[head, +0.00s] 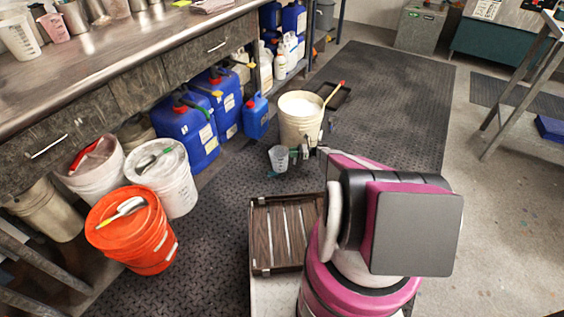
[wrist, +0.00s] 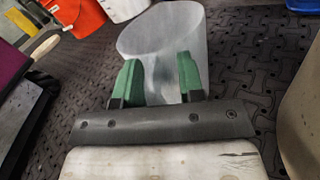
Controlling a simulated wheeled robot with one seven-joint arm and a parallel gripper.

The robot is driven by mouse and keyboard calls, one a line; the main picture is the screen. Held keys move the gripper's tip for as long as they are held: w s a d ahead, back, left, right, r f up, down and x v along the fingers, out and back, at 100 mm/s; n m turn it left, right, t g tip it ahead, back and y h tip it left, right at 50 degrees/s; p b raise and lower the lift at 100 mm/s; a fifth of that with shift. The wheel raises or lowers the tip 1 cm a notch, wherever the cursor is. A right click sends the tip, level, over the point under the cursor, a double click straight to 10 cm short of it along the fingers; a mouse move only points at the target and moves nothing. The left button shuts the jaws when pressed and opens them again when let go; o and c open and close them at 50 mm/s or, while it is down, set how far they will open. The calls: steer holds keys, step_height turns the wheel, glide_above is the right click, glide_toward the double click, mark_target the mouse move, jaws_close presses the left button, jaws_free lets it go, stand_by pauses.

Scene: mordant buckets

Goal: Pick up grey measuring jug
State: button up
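The grey measuring jug (head: 277,158) is a small tapered vessel low over the dark floor mat, left of the white bucket, in the head view. In the wrist view the jug (wrist: 160,35) looks pale and translucent, with its wide mouth toward the upper left. My gripper (wrist: 161,72) has its two green fingers apart, with part of the jug showing between and behind them. In the head view my gripper (head: 296,155) is just right of the jug. Contact between fingers and jug is unclear.
A white bucket (head: 296,128) with a red-tipped stick stands close behind my gripper. A slatted dark crate (head: 260,238) lies nearer me. An orange bucket (head: 142,250), white buckets (head: 175,190) and blue canisters (head: 187,135) line the bench at left. Open mat (head: 390,100) lies beyond.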

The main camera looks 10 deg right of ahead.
jaws_close()
